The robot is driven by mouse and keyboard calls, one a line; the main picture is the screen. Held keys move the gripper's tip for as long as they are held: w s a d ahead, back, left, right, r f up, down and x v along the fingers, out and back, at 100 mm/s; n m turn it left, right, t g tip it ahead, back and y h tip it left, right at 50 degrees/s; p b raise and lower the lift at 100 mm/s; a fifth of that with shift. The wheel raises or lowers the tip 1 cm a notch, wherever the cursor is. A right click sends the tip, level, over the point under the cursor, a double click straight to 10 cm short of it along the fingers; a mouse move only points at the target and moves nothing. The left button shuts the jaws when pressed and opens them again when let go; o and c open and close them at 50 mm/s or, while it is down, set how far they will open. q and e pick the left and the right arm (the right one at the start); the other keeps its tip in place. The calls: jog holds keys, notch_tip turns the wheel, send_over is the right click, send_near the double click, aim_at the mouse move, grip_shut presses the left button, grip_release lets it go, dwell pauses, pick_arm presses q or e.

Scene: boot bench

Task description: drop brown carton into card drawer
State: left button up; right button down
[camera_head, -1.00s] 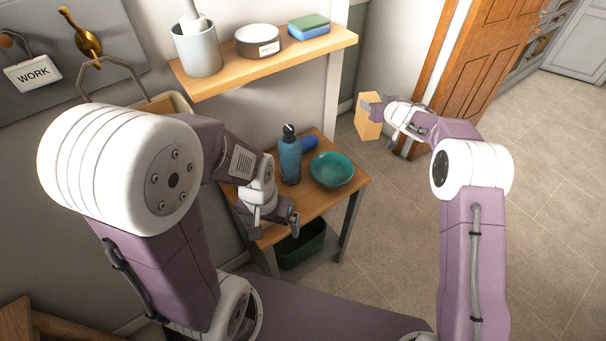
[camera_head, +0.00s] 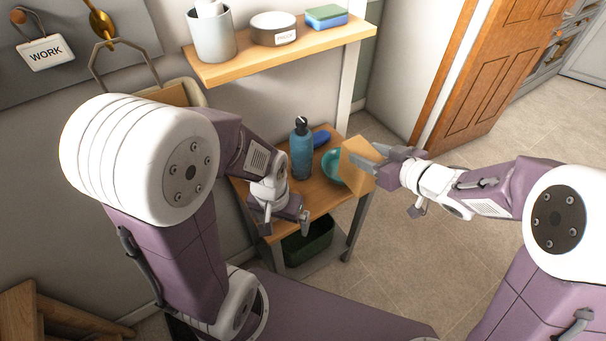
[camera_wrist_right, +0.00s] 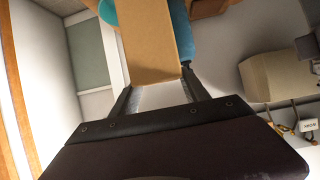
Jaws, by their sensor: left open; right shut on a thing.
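The brown carton (camera_head: 356,165) is held in my right gripper (camera_head: 385,168), in the air at the right end of the wooden bench, partly covering the teal bowl (camera_head: 333,165). In the right wrist view the carton (camera_wrist_right: 150,40) stands between the two fingers (camera_wrist_right: 157,85), which are shut on it. My left gripper (camera_head: 288,222) is open and empty over the front left of the bench. I cannot clearly identify the card drawer. A tan, cream-rimmed container (camera_head: 172,95) on the wall, partly hidden by my left arm, may be it.
A blue bottle (camera_head: 301,155) and a blue object (camera_head: 321,138) stand on the bench (camera_head: 322,203). A dark green bin (camera_head: 308,243) is below. The upper shelf (camera_head: 285,58) holds a grey pot, a round tin and sponges. Open floor lies to the right.

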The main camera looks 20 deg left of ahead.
jog(key=s, duration=0.3)
jog(key=shift+s+a+f, duration=0.1)
jog(key=shift+s+a, duration=0.05)
jog(key=shift+a+f, duration=0.2)
jog(key=shift+f, duration=0.05)
jog(key=w+a+f+b, duration=0.3)
jog(key=w+a+f, duration=0.1)
jog(key=a+f, duration=0.6)
jog(key=shift+w+a+f+b, duration=0.15)
jog(key=shift+w+f+b, duration=0.15)
jog(key=shift+w+b, duration=0.1)
jog(key=shift+s, duration=0.1)
jog(key=shift+f, duration=0.15)
jog(key=c, duration=0.6)
grip_release()
jog(key=shift+o, duration=0.2)
